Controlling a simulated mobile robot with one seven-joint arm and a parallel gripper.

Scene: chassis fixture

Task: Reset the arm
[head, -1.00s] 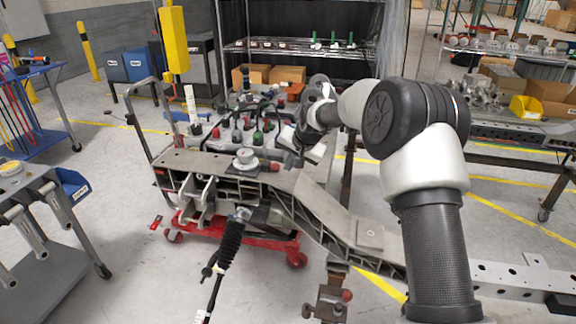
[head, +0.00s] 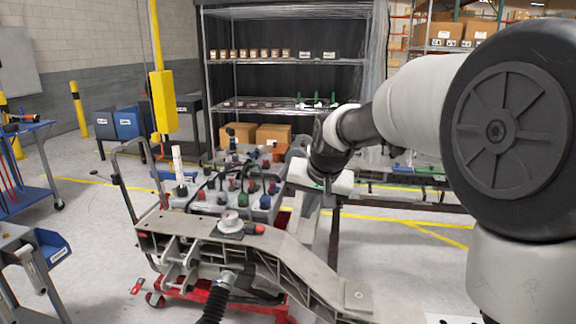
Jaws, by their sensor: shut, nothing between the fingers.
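My arm rises on the right and reaches left across the view. My gripper (head: 326,186) is at its end, above and behind the right part of the grey chassis rail (head: 290,252). Its fingers are small and partly hidden by the white wrist, and nothing shows held in them. The gripper is shut and apart from the rail. A round gauge-like part (head: 231,222) sits on top of the rail, left of my gripper. A black ribbed strut (head: 217,300) hangs below the rail.
A cart tray with many coloured-cap parts (head: 240,185) stands behind the rail. A red wheeled base (head: 190,290) is under it. A yellow hanging box (head: 163,100) is at upper left. Wire shelves (head: 290,62) stand at the back. Blue bins (head: 128,122) are at left.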

